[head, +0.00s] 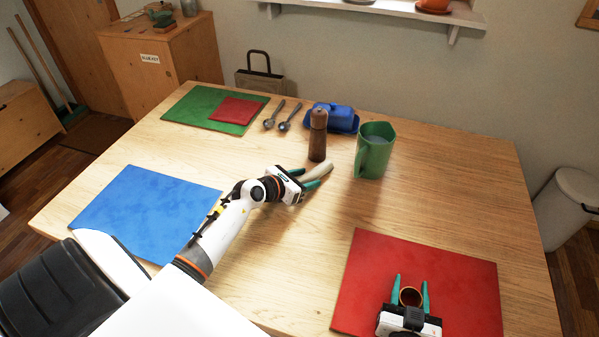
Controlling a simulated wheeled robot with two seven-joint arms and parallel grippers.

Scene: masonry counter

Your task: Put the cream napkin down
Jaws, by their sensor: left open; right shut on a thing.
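The cream napkin (319,171) is a pale roll at the middle of the wooden table, just in front of the pepper mill. My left gripper (306,178) reaches in from the left and is open, with one teal finger on either side of the roll's near end. The roll appears to rest on the table, though its near end is partly hidden by the gripper. My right gripper (411,283) is over the red placemat (358,278) at the lower right, shut on a round brown ring (410,297).
A brown pepper mill (318,137), green jug (374,150) and blue butter dish (340,119) stand behind the napkin. Two dark spoons (289,116) lie by a green placemat (193,108) with a red cloth (238,110). A blue placemat (145,208) lies left. Bare table lies right of the napkin.

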